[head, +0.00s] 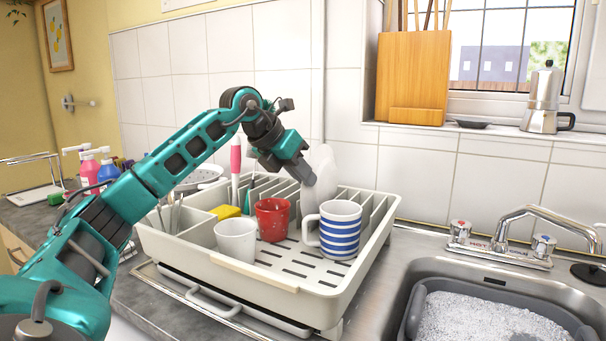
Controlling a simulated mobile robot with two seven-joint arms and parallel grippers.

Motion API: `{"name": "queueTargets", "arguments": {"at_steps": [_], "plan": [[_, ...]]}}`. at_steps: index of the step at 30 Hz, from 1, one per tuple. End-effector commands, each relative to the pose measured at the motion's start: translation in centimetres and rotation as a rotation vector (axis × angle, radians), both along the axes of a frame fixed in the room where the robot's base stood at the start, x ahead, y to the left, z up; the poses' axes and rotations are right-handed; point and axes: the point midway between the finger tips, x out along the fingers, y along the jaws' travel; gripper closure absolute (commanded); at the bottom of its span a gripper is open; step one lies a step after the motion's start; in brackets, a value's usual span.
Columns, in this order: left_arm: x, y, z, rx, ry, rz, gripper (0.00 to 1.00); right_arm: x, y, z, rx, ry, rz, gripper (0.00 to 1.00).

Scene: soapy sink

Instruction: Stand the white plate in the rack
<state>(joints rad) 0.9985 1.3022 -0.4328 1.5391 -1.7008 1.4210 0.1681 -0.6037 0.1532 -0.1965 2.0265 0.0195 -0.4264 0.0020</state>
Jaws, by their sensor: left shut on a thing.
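The white plate (324,173) is upright at the back of the cream dish rack (242,270), near the rack's slotted dividers. My left gripper (308,181) is shut on the plate's left edge, reaching over the rack from the left. The plate's lower part is partly hidden behind the striped mug, so I cannot tell whether it rests in a slot. My right gripper is not in view.
In the rack stand a blue-striped mug (340,230), a red cup (272,219), a white cup (236,240) and a yellow sponge (225,212). The tap (530,222) and foamy sink (480,318) are at right. A tiled wall is close behind the rack.

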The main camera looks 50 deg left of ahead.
Motion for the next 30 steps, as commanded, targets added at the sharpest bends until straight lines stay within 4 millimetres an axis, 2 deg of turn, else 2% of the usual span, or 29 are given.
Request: {"name": "queueTargets", "arguments": {"at_steps": [10,11,12,20,30], "plan": [[0.01,0.03,0.16,0.0,-0.004,0.001,1.0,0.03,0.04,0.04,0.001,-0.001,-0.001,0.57],[0.01,0.03,0.16,0.0,-0.004,0.001,0.92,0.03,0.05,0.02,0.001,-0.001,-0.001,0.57],[0.01,0.03,0.16,0.0,-0.004,0.001,0.88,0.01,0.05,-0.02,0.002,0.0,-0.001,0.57],[-0.01,0.02,0.08,0.0,-0.002,0.0,0.63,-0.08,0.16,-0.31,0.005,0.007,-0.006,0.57],[-0.39,0.13,0.43,0.002,0.002,0.001,0.63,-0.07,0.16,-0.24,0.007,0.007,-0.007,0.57]]}}
